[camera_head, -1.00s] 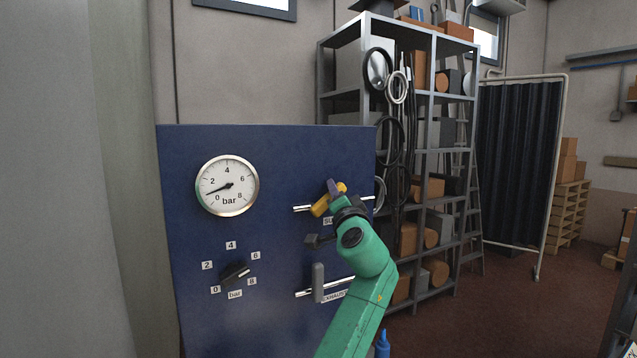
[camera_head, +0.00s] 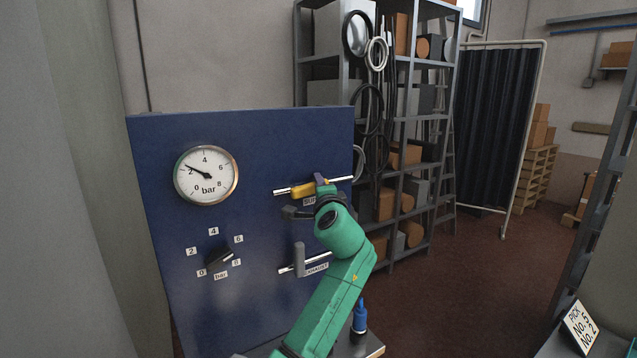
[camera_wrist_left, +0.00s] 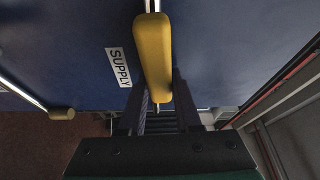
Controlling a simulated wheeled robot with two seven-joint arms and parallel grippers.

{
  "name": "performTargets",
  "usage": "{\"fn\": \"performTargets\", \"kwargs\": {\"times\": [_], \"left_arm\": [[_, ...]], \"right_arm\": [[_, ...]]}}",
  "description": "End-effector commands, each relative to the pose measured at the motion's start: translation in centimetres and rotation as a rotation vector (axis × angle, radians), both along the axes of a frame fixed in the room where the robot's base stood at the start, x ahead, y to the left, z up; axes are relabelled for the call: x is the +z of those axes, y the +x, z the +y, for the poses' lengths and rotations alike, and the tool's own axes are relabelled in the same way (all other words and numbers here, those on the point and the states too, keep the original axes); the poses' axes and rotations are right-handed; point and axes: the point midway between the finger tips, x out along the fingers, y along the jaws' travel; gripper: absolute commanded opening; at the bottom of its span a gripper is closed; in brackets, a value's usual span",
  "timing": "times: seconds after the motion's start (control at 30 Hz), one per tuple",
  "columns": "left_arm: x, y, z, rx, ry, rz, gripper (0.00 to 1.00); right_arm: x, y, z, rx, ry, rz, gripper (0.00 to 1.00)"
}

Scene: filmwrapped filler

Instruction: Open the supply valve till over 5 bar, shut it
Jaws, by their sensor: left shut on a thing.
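The blue panel (camera_head: 260,150) carries a round gauge (camera_head: 206,175) whose needle points at about 2 bar. The yellow supply valve handle (camera_head: 301,190) lies nearly along its pipe. My left gripper (camera_head: 321,183) is shut on the handle; the wrist view shows the yellow handle (camera_wrist_left: 152,50) between its fingers, beside the SUPPLY label (camera_wrist_left: 118,67). My green arm partly hides the label in the head view. Below, the grey exhaust handle (camera_head: 299,260) stands upright across its pipe. My right gripper is not in view.
A dark knob (camera_head: 219,258) with a 0 to 8 bar scale sits below the gauge. A blue bottle (camera_head: 360,315) stands at the panel's lower right. A loaded shelf rack (camera_head: 425,145) is behind, and a PICK sign (camera_head: 579,328) is at lower right.

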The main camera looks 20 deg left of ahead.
Motion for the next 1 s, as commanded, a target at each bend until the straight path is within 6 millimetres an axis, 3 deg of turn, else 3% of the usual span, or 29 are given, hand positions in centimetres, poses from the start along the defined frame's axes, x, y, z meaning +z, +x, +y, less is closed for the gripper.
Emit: {"fn": "performTargets", "kwargs": {"times": [0.27,0.3,0.37,0.4,0.77,1.0], "left_arm": [[-0.1,0.0,0.0,0.000,0.000,0.001,0.00],[-0.1,0.0,0.0,0.000,0.000,0.001,0.36],[-0.1,0.0,0.0,0.000,0.000,0.001,0.59],[-0.1,0.0,0.0,0.000,0.000,0.001,0.62],[-0.2,-0.3,-0.3,0.000,0.000,0.000,0.62],[-0.9,-3.9,-2.7,-0.004,-0.004,-0.005,0.62]], "right_arm": [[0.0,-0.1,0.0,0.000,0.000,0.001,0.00],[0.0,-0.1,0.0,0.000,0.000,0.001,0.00],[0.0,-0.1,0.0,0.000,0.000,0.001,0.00],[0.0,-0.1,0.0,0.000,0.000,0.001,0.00],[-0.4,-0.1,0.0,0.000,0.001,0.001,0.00],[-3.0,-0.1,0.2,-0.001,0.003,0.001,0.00]]}}
